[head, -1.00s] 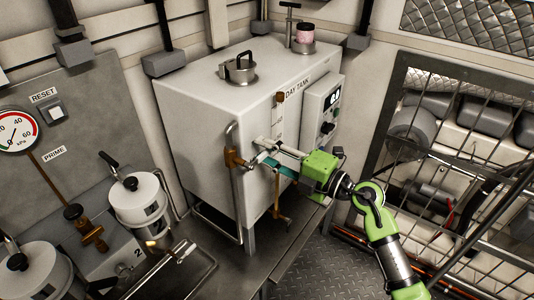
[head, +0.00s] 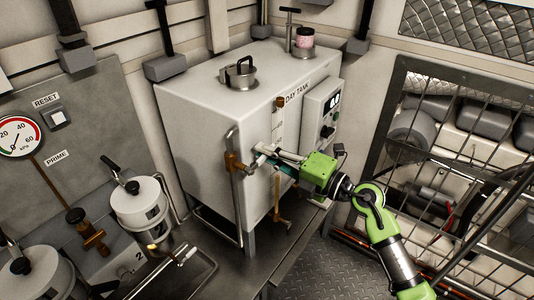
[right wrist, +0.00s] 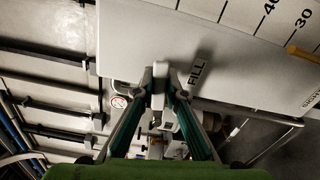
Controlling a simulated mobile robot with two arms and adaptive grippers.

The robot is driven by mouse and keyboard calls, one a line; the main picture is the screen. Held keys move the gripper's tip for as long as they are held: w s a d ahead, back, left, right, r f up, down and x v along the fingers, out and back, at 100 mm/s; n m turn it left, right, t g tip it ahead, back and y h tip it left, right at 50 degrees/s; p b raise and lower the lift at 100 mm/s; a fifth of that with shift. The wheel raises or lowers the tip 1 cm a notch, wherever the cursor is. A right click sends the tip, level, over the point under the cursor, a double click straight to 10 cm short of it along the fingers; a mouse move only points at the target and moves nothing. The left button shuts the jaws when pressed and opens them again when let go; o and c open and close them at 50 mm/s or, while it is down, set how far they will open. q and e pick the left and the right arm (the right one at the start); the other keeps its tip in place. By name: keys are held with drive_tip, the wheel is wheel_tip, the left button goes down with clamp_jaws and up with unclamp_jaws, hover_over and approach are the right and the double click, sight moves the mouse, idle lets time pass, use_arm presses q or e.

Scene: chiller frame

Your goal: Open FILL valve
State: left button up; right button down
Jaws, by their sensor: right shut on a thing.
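The FILL valve (head: 234,162) is a brass fitting on the pipe at the left front edge of the white day tank (head: 205,125). My right gripper (head: 262,153) reaches in from the right beside the tank's front face, close to the valve. In the right wrist view its teal-lined fingers (right wrist: 160,78) are closed on a narrow grey valve handle (right wrist: 158,68), with the FILL label (right wrist: 196,73) just right of it. The fingers hide part of the handle, so its exact angle is hard to tell. My left gripper is out of view.
A control box (head: 321,112) sits on the tank's front, right of the gripper. White canisters (head: 140,207) stand at left. A wire cage (head: 455,165) fills the right side; the floor (head: 325,262) between is clear.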

drive_tip(key=shift+s+r+n+p, duration=0.1)
drive_tip(key=shift+r+n+p, duration=0.35)
drive_tip(key=shift+n, duration=0.45)
drive_tip(key=n, duration=0.1)
drive_tip(key=r+n, duration=0.1)
drive_tip(key=shift+s+a+r+n+p, duration=0.2)
drive_tip(key=shift+s+r+n+p, duration=0.1)
drive_tip(key=shift+n, duration=0.1)
drive_tip(key=shift+s+a+r+n, duration=0.2)
drive_tip(key=shift+r+n, duration=0.15)
drive_tip(key=shift+n, duration=0.55)
drive_tip(key=n, duration=0.1)
drive_tip(key=s+a+r+n+p, duration=0.1)
drive_tip(key=n, duration=0.1)
drive_tip(key=shift+s+r+n, duration=0.15)
drive_tip(key=shift+s+n, duration=0.05)
drive_tip(key=shift+n, duration=0.1)
drive_tip(key=n, duration=0.1)
drive_tip(key=s+a+n+p, duration=0.1)
drive_tip(key=n, duration=0.2)
drive_tip(key=shift+s+a+r, duration=0.15)
drive_tip(key=shift+s+r, duration=0.2)
drive_tip(key=shift+s+a+n, duration=0.3)
drive_tip(key=shift+s+n, duration=0.2)
drive_tip(key=shift+n, duration=0.6)
drive_tip(key=shift+n+p, duration=0.3)
drive_tip(key=shift+s+a+f, duration=0.1)
drive_tip(key=shift+a+f, duration=0.05)
